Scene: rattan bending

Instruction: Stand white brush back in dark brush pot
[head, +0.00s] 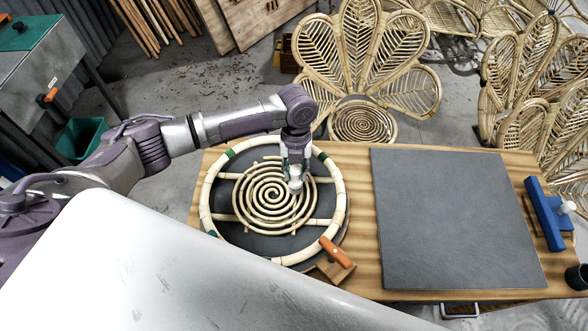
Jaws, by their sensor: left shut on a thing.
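My left gripper (295,168) points down over the rattan spiral in the round frame, shut on a small white thing that looks like the white brush (296,187). Only a short pale part of it shows below the fingers; the rest is hidden by the gripper. I cannot tell whether it touches the spiral. The dark brush pot (577,277) stands at the right end of the table, partly cut off by the picture edge. I see no brush standing out of its visible part. My right gripper is out of view.
The round rattan frame (340,205) lies on the wooden table (362,210), with an orange-handled tool (337,252) at its lower right. A bare grey mat (455,215) covers the middle right. A blue tool with a white knob (545,213) lies beyond it.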

